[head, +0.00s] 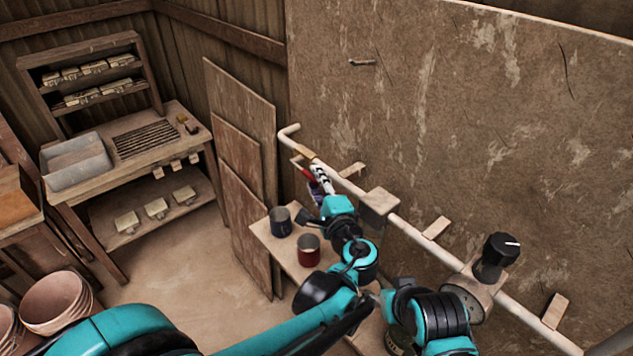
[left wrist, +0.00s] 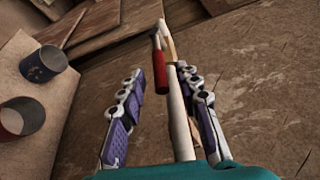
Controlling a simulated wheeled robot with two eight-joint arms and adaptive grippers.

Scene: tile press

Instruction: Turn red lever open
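The red lever (left wrist: 159,68) shows in the left wrist view as a short red grip beside a pale pipe (left wrist: 178,110), lying nearly along it. In the head view only a little of the red lever (head: 307,173) shows, next to my gripper at the far end of the wall pipe (head: 410,230). My left gripper (head: 318,178) is there, and its fingers (left wrist: 162,100) are spread on both sides of the pipe and lever, with gaps. Nothing is held. Of my right arm only links show at the bottom; its gripper is not seen.
A black knob (head: 495,256) sits on the pipe to the right. A blue can (head: 280,222) and a red can (head: 308,251) stand on a small wooden table (head: 263,235) below my left gripper. A workbench (head: 185,145) with a grey bin stands at the left.

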